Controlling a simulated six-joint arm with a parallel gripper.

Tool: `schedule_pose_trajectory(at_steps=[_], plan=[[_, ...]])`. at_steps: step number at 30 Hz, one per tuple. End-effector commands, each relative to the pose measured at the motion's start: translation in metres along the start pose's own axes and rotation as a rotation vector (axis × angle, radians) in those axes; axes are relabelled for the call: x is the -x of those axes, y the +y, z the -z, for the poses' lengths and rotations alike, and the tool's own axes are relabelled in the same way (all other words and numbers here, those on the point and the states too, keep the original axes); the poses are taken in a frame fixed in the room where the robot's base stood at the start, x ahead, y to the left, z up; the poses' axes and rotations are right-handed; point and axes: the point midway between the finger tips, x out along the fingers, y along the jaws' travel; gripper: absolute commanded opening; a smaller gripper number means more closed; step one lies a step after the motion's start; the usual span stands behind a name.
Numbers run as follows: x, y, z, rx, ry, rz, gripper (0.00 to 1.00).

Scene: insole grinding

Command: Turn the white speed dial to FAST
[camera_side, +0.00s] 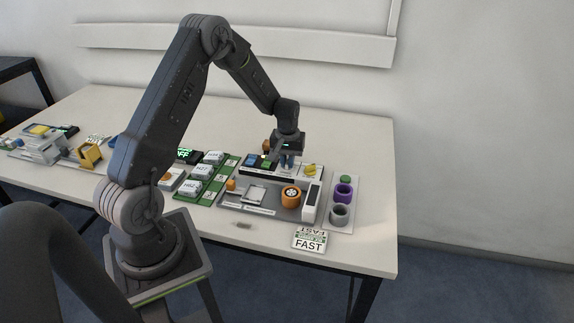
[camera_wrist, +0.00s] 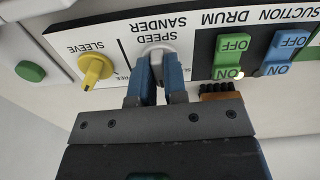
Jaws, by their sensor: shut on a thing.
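The white speed dial (camera_wrist: 156,52) sits on the control panel below the words SPEED SANDER, which appear upside down in the wrist view. My gripper (camera_wrist: 160,72) is shut on the dial, with its two blue fingers on either side of it. The dial's pointer and most of its scale are hidden by the fingers. In the side view my gripper (camera_side: 287,164) reaches down to the back of the panel, and the dial is hidden there. A FAST card (camera_side: 309,243) lies at the table's front edge.
A yellow sleeve knob (camera_wrist: 95,70) is beside the dial. A green drum switch (camera_wrist: 231,55) and a blue suction switch (camera_wrist: 284,52) are on its other side. A brown brush (camera_wrist: 220,90) is close to the fingers. Purple (camera_side: 343,193) and grey (camera_side: 339,214) rings stand at the right.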

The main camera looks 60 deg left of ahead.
Motion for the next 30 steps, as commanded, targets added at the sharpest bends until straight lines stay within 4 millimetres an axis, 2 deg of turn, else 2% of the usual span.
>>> schedule_pose_trajectory(at_steps=[3,14,17,30], plan=[[0.0003,0.0002,0.0005,-0.080,0.001,-0.001,0.01],[0.0004,0.0003,0.0006,-0.119,0.002,-0.001,0.01],[0.0004,0.0003,0.0006,-0.223,0.002,-0.001,0.01],[0.0004,0.0003,0.0007,-0.865,0.003,0.000,0.01]])
